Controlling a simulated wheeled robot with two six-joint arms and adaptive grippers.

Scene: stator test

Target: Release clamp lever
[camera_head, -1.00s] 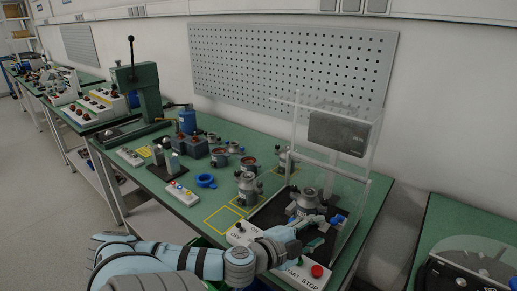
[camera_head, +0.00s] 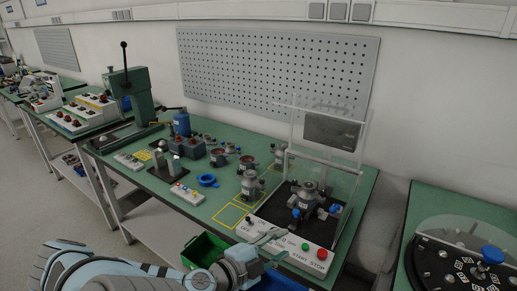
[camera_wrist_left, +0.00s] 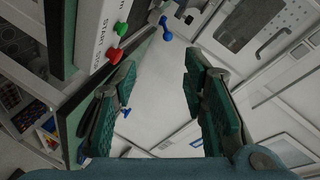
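In the head view a grey stator (camera_head: 308,197) stands upright in the test station on the dark plate (camera_head: 267,207). Blue clamp handles show at its right (camera_head: 335,209) and at its front left (camera_head: 296,213); I cannot tell which is the lever or how it is set. My left gripper (camera_head: 268,238) is in front of the station, above its control panel, apart from the stator and handles. In the left wrist view the gripper (camera_wrist_left: 158,108) has its green-padded fingers wide apart with nothing between them. A blue handle (camera_wrist_left: 165,28) shows beyond them there. My right gripper is out of view.
The white control panel (camera_head: 290,247) has a green and a red button. A clear guard with a dark box (camera_head: 332,132) stands raised over the station. Several stators and a blue ring (camera_head: 207,181) lie to the left. A green bin (camera_head: 205,251) is below the table edge.

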